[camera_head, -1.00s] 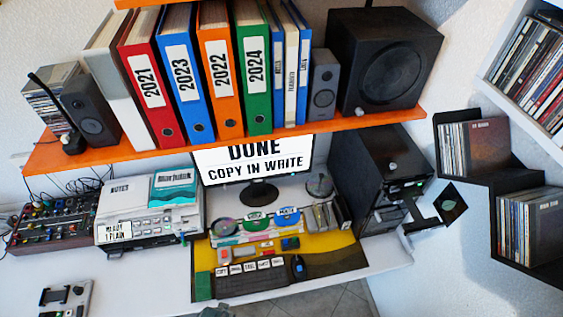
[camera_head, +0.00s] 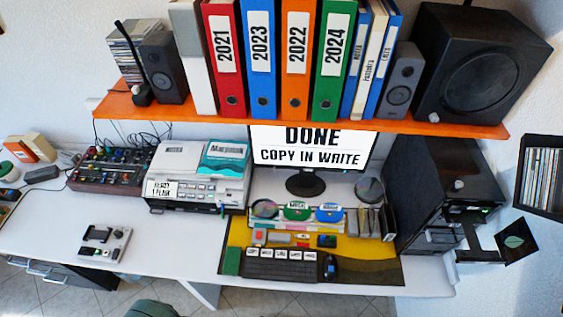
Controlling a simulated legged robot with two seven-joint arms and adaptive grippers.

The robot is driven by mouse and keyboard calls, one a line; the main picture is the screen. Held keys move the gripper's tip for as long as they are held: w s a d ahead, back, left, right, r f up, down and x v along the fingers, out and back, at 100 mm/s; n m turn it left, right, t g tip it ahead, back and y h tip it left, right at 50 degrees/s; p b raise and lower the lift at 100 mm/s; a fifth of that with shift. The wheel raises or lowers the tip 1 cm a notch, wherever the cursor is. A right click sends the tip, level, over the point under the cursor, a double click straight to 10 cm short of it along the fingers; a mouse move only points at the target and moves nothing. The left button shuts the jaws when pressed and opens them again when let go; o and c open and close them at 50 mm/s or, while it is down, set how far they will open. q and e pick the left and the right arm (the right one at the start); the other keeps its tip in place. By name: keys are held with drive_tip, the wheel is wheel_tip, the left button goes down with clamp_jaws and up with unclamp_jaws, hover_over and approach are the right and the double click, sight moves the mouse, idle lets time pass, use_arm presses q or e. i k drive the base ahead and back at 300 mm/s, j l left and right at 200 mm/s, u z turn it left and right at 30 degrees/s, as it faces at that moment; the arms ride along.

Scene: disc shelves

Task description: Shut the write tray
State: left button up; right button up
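A black computer tower (camera_head: 445,190) stands at the right end of the white desk. A dark tray (camera_head: 478,238) sticks out from the tower's front, so it is open. A dark square with a green leaf-like shape (camera_head: 516,243) shows at the tray's outer end; I cannot tell whether it lies in the tray or is beyond it. The monitor (camera_head: 310,158) reads "DONE COPY IN WRITE". Neither of my grippers is in view.
An orange shelf (camera_head: 300,124) with binders and speakers hangs above the desk. A keyboard (camera_head: 281,267) and mouse (camera_head: 330,267) lie on a yellow and dark mat. A printer-like device (camera_head: 190,190) stands left.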

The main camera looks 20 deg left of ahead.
sight(476, 255)
drive_tip(key=z, duration=1.5)
drive_tip(key=i+l+u, duration=0.15)
drive_tip(key=i+l, duration=0.15)
